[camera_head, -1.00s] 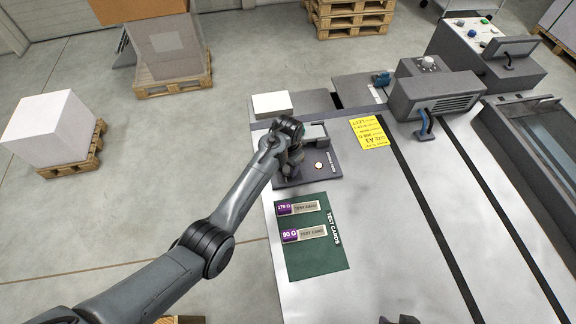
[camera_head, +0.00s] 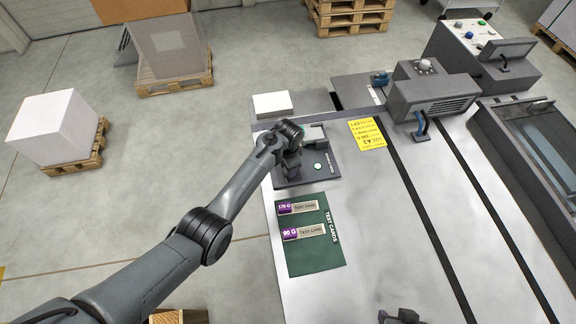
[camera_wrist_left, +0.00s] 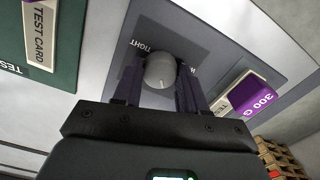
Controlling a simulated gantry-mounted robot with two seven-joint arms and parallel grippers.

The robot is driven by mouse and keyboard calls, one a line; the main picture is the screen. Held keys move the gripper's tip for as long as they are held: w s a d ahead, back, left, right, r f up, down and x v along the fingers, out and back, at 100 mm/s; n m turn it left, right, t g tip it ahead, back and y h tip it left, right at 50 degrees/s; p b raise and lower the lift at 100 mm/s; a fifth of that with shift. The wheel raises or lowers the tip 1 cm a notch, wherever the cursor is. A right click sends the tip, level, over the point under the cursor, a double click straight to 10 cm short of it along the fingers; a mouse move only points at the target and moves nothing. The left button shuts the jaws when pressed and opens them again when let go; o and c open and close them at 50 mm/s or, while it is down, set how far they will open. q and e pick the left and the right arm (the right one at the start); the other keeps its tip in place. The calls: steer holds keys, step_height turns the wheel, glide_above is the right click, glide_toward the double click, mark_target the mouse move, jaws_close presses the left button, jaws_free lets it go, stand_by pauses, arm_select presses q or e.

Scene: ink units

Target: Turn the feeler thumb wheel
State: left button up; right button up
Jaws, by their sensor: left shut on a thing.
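The feeler thumb wheel is a round grey knob (camera_wrist_left: 160,70) with a pointer line, on a dark plate marked TIGHT in the left wrist view. My left gripper (camera_wrist_left: 158,84) is shut on it, one finger on each side. In the head view my left gripper (camera_head: 291,168) points down over the dark feeler plate (camera_head: 322,178) and hides the wheel. A small round lamp (camera_head: 318,167) on this plate glows pale green. A 300 G test card (camera_wrist_left: 247,94) with a purple end lies beside the wheel. A dark part, apparently my right gripper (camera_head: 400,317), shows at the bottom edge; its fingers are unclear.
Cards marked 170 G (camera_head: 298,207) and 90 G (camera_head: 304,232) lie on a green mat (camera_head: 318,258) in front of the feeler plate. A yellow note (camera_head: 367,133) lies to the right. A grey machine housing (camera_head: 436,97) with a blue lever stands further right.

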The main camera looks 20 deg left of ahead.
arm_select(q)
steer(key=o, duration=1.1)
steer(key=shift+c, duration=0.2)
steer(key=shift+r, duration=0.65)
step_height(320, 180, up, 10)
steer(key=p, duration=0.2)
steer(key=shift+f, duration=0.25)
